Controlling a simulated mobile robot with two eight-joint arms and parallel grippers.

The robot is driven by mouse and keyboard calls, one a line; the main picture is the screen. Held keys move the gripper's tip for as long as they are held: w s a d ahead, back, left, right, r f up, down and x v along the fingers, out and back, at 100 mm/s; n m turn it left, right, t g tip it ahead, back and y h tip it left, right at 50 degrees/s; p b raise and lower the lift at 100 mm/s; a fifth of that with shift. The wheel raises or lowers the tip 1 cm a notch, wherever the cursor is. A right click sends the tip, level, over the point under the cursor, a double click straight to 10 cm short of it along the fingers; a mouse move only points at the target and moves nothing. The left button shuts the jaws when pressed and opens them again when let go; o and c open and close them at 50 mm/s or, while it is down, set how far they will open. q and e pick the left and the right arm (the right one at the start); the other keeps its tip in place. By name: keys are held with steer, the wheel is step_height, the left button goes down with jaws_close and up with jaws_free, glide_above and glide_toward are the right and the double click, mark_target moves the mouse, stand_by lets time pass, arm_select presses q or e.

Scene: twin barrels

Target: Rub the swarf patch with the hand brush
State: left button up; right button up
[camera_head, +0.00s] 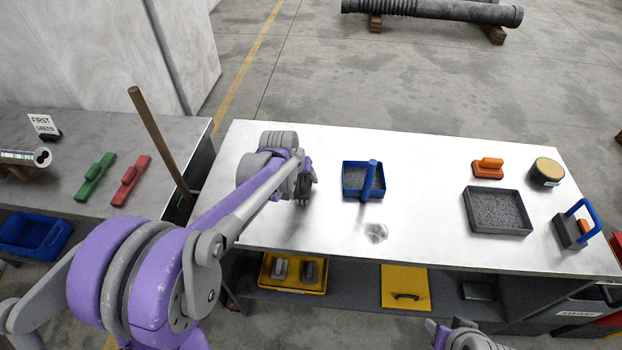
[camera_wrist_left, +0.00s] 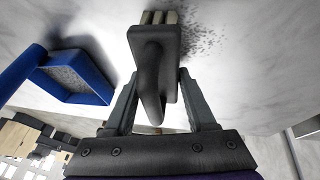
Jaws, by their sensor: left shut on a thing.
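My left gripper (camera_head: 304,196) is low over the left part of the white-topped bench. In the left wrist view its fingers (camera_wrist_left: 156,105) are shut on the handle of the dark grey hand brush (camera_wrist_left: 170,62). Pale bristles show at the brush's far end. The swarf patch (camera_wrist_left: 200,38), a scatter of dark specks, lies on the bench right beside the bristles. I cannot tell whether the bristles touch the surface. In the head view my arm and gripper mostly hide the brush and patch. My right gripper (camera_head: 468,338) is only partly in view at the bottom edge.
A blue dustpan (camera_head: 350,190) holding grey grit stands right of my left gripper; it also shows in the left wrist view (camera_wrist_left: 88,97). A clear crumpled thing (camera_head: 376,233), dark tray (camera_head: 468,206), orange block (camera_head: 488,173) and round tin (camera_head: 546,171) are further right.

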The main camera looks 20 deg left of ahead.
arm_select(q)
steer(key=shift+s+a+f, duration=0.1)
steer(key=shift+s+a, duration=0.15)
steer(key=shift+a, duration=0.6)
steer(key=shift+s+a+f, duration=0.1)
steer(key=shift+s+a, duration=0.1)
steer(key=shift+a, duration=0.6)
steer(key=shift+s+a+r, duration=0.1)
steer(key=shift+s+a, duration=0.1)
steer(key=shift+a, duration=0.7)
steer(key=shift+s+a, duration=0.15)
steer(key=shift+a, duration=0.7)
arm_select(e)
steer(key=shift+f, duration=0.2)
arm_select(q)
steer(key=shift+r, duration=0.1)
steer(key=shift+w+r+p, duration=0.1)
steer(key=shift+r+p, duration=1.4)
steer(key=shift+r, duration=1.45)
arm_select(e)
steer(key=shift+w+r, duration=0.2)
steer(key=shift+r, duration=0.5)
steer(key=shift+w+r, duration=0.25)
steer(key=shift+r, duration=0.5)
steer(key=shift+w+r, duration=0.2)
steer(key=shift+r, duration=0.5)
